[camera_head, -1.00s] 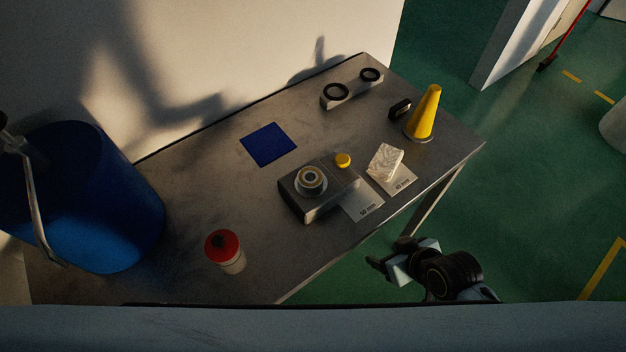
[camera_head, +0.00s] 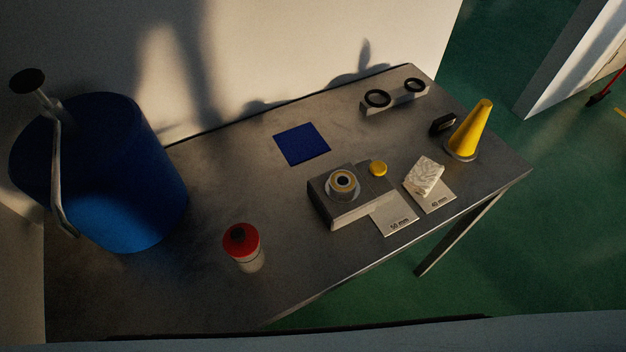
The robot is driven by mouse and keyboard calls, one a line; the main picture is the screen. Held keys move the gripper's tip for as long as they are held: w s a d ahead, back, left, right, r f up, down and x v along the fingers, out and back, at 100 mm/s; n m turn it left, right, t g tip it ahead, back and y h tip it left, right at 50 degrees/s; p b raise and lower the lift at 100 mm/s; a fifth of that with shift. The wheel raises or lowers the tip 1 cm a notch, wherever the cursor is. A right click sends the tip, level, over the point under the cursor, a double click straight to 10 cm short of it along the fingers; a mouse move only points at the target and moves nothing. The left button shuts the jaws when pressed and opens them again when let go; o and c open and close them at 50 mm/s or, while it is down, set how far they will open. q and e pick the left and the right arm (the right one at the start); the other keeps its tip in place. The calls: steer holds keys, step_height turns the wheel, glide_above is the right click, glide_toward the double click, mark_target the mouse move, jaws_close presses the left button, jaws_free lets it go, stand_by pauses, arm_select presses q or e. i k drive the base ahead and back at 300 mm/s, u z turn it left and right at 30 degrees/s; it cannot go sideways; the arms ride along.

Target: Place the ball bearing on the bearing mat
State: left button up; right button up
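The ball bearing (camera_head: 343,181), a round ring with a dark centre, sits on top of the grey press block (camera_head: 344,217) in the middle of the bench. The bearing mat looks to be the flat blue square (camera_head: 302,144), which lies bare on the bench behind and to the left of the block. Neither of my grippers shows in the head view now.
A red-topped bottle (camera_head: 242,242) stands at the front left, a blue drum (camera_head: 125,190) at the left. A yellow cone (camera_head: 471,131), a crumpled pale piece (camera_head: 424,176), labelled cards and a two-ring holder (camera_head: 394,98) occupy the right. Bench around the mat is clear.

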mark_target(301, 142)
steer(key=u, duration=0.55)
steer(key=k, duration=0.95)
steer(key=z, duration=1.45)
steer(key=i, duration=0.5)
steer(key=u, duration=0.05)
